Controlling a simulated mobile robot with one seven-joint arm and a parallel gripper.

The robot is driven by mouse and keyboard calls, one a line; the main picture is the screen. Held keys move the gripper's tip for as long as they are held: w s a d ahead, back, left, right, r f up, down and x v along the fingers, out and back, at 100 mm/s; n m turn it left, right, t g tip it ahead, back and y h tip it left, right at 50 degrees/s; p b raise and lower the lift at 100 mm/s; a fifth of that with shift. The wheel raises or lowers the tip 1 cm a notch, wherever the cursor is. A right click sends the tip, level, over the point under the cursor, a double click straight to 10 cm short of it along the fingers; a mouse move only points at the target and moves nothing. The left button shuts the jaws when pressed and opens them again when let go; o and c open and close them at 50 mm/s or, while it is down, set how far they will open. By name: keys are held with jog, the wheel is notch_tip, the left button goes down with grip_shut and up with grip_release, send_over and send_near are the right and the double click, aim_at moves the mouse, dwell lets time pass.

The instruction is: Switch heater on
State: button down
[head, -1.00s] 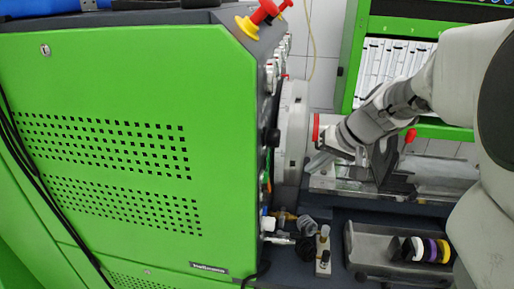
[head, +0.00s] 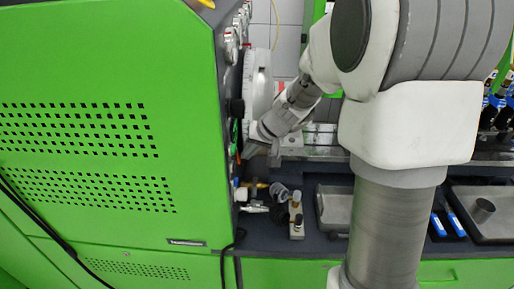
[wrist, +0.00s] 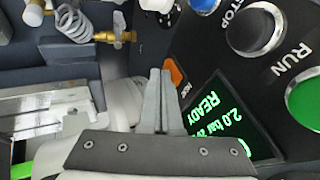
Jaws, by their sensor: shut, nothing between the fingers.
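An orange rocker switch (wrist: 175,74) shows on the dark control panel in the wrist view, with a small label beside it that is too small to read surely. It may be the heater switch; its on or off position cannot be told. My gripper (wrist: 161,73) is shut and empty, its two fingertips side by side just left of the orange switch. Whether they touch it cannot be told. In the head view my gripper (head: 256,148) is close to the front of the green machine (head: 120,80), and the switch is not clearly visible there.
A lit display (wrist: 222,118) reads 2.0 bar and READY. Brass fittings with a coiled hose (wrist: 85,28) stand at upper left. A grey tray (head: 335,208) lies on the bench.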

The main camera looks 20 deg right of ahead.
jog(key=shift+f, duration=0.1)
dwell(0.3)
jog(key=b, duration=0.3)
jog(key=shift+w+a+y, duration=0.1)
jog(key=shift+a+y, duration=0.1)
jog(key=shift+y, duration=0.1)
jog(key=shift+r+p, duration=0.45)
jog(key=shift+r, duration=0.4)
jog(key=shift+d, duration=0.1)
